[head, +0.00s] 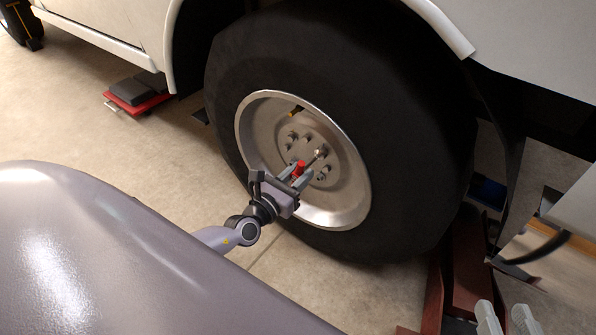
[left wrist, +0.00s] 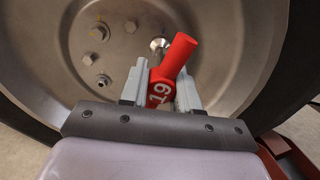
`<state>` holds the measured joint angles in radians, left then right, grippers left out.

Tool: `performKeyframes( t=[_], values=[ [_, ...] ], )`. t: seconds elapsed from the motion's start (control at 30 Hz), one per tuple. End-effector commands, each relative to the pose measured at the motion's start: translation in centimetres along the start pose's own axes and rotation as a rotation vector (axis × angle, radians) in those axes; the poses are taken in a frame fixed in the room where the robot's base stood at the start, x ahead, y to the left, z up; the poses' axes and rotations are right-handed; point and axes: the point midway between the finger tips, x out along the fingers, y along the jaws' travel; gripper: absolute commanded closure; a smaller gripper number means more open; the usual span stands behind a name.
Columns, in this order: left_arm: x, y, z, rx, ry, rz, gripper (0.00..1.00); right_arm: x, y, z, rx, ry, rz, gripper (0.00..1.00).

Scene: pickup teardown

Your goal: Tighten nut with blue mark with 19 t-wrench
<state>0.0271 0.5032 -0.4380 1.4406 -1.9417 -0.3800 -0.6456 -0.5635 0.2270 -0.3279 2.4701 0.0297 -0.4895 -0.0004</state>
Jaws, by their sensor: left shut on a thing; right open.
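The 19 T-wrench (head: 300,167) has a red handle and a bright metal shaft and socket, held in front of the wheel (head: 338,207). My left gripper (head: 297,176) is shut on its red handle. In the left wrist view the handle (left wrist: 178,55) is marked "19" and sits between the fingers (left wrist: 162,90). The bright socket end (left wrist: 158,43) points at the wheel hub; whether it sits on a nut, I cannot tell. My right gripper (head: 505,319) is open and empty at the bottom right.
The black tire (head: 420,130) surrounds the rim under the white vehicle body (head: 530,40). A red stand (head: 468,260) is right of the tire. A red and black object (head: 137,92) lies on the floor at upper left. The floor left of the wheel is mostly clear.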

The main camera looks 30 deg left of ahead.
Motion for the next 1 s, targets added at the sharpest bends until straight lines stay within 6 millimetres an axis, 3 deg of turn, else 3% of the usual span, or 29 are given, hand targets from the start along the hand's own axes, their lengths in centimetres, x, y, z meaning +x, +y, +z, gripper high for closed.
performKeyframes(
  t=[0.47,0.8,1.0],
  values=[
    [0.5,0.1,0.4,0.103,-0.004,0.000,1.00,-0.1,0.0,-0.5,-0.001,0.002,0.000,0.57],
    [0.6,0.0,0.6,0.561,-0.001,0.001,1.00,-0.4,0.0,-2.2,-0.001,0.001,0.000,0.57],
    [0.6,0.1,0.4,0.685,-0.003,0.002,1.00,-0.5,0.0,-2.4,0.000,0.001,0.000,0.57]
  ],
)
